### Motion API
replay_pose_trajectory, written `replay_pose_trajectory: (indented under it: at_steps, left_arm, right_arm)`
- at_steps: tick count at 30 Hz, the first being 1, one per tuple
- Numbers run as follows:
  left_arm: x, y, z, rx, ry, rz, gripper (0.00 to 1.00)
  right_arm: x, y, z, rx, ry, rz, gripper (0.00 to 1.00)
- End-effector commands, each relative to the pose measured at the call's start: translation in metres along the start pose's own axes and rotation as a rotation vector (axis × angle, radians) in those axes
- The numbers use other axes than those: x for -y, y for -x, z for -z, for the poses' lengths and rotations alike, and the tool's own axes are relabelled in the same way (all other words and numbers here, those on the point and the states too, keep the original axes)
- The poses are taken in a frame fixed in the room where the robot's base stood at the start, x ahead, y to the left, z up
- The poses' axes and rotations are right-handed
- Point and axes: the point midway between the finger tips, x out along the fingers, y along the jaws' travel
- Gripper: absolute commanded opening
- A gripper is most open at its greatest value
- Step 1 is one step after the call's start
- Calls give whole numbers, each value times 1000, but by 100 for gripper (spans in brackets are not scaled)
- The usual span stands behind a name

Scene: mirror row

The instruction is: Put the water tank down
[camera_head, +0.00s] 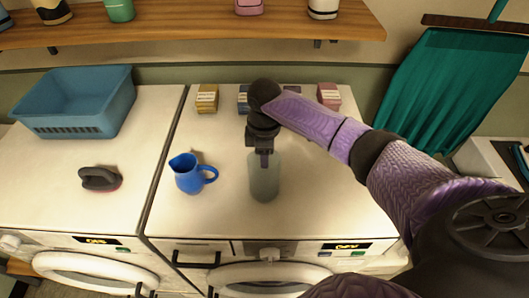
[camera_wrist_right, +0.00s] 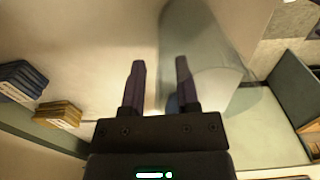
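The water tank (camera_head: 264,178) looks like a pale, see-through grey-green cylinder. It appears upright on the white top of the right machine (camera_head: 210,140), near its front. In the right wrist view the tank (camera_wrist_right: 205,60) lies behind and beside the right-hand finger. My right gripper (camera_head: 264,158) points down at the tank's upper end and overlaps it in the head view. In the wrist view its two fingers (camera_wrist_right: 159,85) are apart, with no clear grip on the tank. Whether one finger touches it I cannot tell. My left gripper is out of view.
A blue jug (camera_head: 188,174) stands left of the tank. Small boxes, including a yellow one (camera_head: 207,98) and a pink one (camera_head: 329,95), line the back. A blue basket (camera_head: 75,100) and a dark brush (camera_head: 100,179) sit on the left machine. A wooden shelf (camera_head: 200,28) hangs above.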

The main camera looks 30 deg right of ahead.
Motion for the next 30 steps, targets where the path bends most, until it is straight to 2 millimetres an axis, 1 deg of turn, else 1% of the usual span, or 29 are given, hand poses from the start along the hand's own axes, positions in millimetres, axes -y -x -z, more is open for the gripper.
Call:
replay_pose_trajectory:
  at_steps: [2,4,9,12,15,19,30]
  left_arm:
    - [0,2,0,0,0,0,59]
    - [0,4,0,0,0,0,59]
    - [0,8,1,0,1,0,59]
    - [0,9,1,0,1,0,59]
    - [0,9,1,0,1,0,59]
    - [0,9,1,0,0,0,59]
    - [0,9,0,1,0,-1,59]
  right_arm:
    - [0,8,0,-1,1,-2,40]
    - [-1,23,1,-3,2,-4,40]
    - [-1,73,1,-4,2,-5,40]
    - [-1,97,0,-2,1,-3,40]
    - [-1,114,1,-3,0,-3,40]
    - [0,123,0,-2,0,-1,40]
    - [0,123,0,-1,0,1,40]
